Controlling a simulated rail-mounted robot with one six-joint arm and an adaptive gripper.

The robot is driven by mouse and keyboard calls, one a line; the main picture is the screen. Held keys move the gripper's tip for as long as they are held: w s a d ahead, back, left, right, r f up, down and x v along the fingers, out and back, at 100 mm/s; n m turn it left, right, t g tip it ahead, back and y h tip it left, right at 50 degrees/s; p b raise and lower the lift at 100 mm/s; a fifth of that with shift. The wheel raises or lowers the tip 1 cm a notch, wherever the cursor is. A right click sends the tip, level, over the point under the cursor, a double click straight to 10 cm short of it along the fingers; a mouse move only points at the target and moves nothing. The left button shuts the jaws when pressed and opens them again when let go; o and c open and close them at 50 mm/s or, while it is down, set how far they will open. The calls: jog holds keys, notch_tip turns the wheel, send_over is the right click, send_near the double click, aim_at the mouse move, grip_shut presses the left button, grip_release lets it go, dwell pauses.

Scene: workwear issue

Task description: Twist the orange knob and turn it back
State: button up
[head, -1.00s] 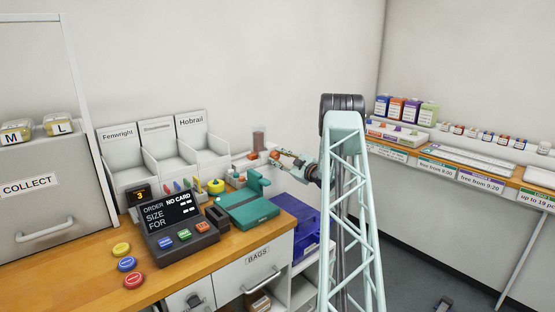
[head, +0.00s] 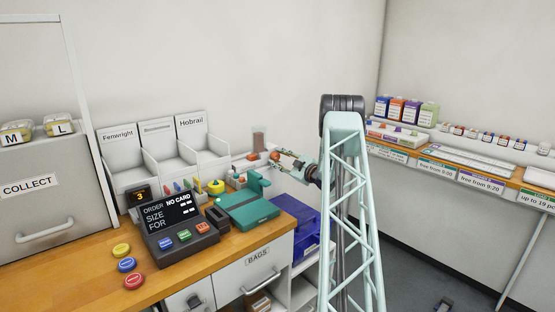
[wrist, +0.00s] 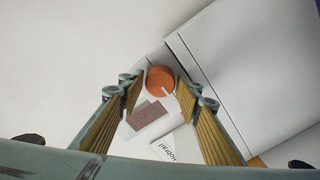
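The orange knob (wrist: 161,80) shows in the wrist view as a round disc with a pale mark on its lower right edge. It also shows as a small orange spot in the head view (head: 274,155). My gripper (wrist: 159,84) has its two fingers on either side of the knob, with a visible gap between them. The fingertips are close to the knob; I cannot tell whether either touches it.
A white panel (wrist: 255,70) lies right of the knob in the wrist view. The Hobrail bin (head: 192,122) stands left of the cylinder. A teal device (head: 249,207) and an order terminal (head: 180,235) sit on the counter. A blue crate (head: 303,222) is below my gripper.

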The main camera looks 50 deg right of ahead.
jog(key=shift+s, duration=0.15)
jog(key=v, duration=1.1)
jog(key=shift+s+a, duration=0.2)
jog(key=shift+s, duration=0.15)
dwell(0.5)
